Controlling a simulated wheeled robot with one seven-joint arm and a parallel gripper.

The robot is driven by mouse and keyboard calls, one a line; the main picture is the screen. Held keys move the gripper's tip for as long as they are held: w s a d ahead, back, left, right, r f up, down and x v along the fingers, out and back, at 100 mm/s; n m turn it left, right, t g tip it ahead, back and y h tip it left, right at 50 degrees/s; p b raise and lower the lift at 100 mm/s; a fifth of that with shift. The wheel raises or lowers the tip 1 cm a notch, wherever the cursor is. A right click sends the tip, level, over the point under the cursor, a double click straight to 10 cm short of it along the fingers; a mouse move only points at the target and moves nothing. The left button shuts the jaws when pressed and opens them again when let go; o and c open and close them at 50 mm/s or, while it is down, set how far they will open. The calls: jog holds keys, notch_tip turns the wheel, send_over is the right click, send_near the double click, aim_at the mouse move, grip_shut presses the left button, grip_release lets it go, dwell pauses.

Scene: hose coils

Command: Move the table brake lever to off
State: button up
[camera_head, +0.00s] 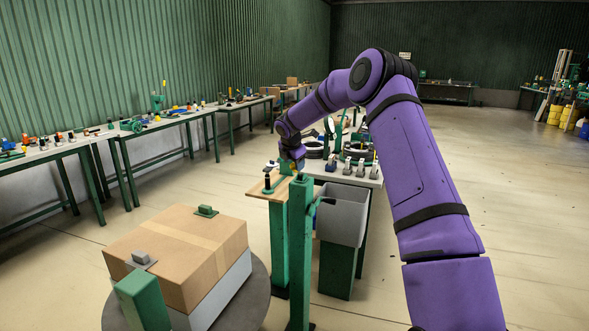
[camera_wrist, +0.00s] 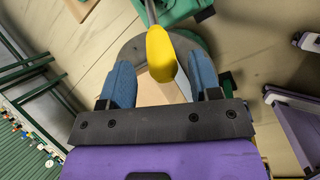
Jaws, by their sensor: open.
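The lever (camera_wrist: 150,12) is a thin grey rod with a yellow grip (camera_wrist: 160,55), and it rises from a green mount (camera_wrist: 182,10) in the wrist view. My gripper (camera_wrist: 160,66) is open, with its blue fingers on either side of the yellow grip. Gaps show between the grip and both fingers, so they look apart; how deep the grip sits is hard to tell. In the head view my gripper (camera_head: 291,163) is small, near the top of the green posts, and the lever is mostly hidden there. I cannot read any on or off marking.
A cardboard box (camera_head: 180,250) stands on a round grey turntable (camera_head: 250,300) at the lower left. A tall green post (camera_head: 301,250) and a grey bin (camera_head: 343,215) stand close to my gripper. A bench behind holds hose coils. Open floor lies to the right.

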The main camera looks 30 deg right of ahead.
jog(key=shift+x, duration=1.75)
jog(key=shift+s, duration=0.1)
grip_shut()
